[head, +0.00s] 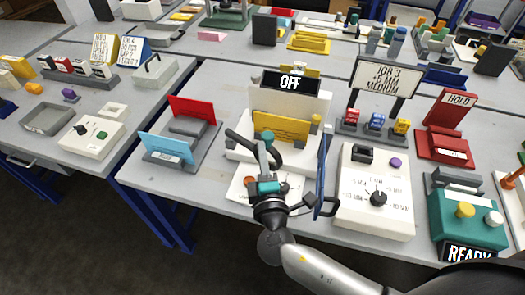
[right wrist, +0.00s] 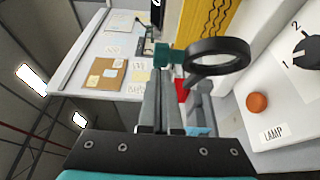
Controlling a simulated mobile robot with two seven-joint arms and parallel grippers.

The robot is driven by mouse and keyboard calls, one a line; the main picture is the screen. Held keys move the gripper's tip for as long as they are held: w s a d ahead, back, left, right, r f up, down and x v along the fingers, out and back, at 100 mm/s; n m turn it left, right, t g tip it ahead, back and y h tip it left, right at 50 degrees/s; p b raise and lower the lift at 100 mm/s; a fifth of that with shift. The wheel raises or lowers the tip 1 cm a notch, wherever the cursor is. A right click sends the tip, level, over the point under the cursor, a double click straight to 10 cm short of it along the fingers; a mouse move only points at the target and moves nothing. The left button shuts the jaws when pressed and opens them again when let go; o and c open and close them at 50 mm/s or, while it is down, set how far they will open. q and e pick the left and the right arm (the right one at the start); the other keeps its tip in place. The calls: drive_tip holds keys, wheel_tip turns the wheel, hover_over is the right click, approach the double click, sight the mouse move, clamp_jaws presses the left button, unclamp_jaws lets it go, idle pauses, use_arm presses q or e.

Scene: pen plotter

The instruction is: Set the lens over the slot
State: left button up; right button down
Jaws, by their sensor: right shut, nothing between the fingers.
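The lens is a black ring (right wrist: 248,52) with a teal grip piece (right wrist: 165,57) at its left in the right wrist view. In the head view the lens (head: 237,137) is a dark, nearly edge-on shape in front of the yellow plate (head: 281,127) of the white machine marked OFF. My right gripper (head: 265,149) is shut, with its tips close to the teal piece; nothing is between the fingers. Whether the tips touch it I cannot tell. I cannot make out a slot; the arm and lens cover part of the machine front. My left gripper is not in view.
A blue upright panel (head: 322,175) with a dark handle stands just right of my right arm. A white control box (head: 374,215) with a dial lies beyond it. A red and blue stand (head: 186,128) is at the left. The orange lamp button (right wrist: 257,103) is close by.

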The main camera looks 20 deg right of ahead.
use_arm(q)
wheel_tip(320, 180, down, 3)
drive_tip(key=b, duration=0.3)
use_arm(e)
drive_tip(key=w+d+n+y, duration=0.1)
drive_tip(key=w+d+y, duration=0.1)
drive_tip(key=d, duration=0.4)
drive_tip(key=shift+w+n, duration=0.3)
drive_tip(key=shift+w, duration=0.4)
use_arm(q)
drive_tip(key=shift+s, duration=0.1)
use_arm(e)
drive_tip(key=shift+a, duration=0.1)
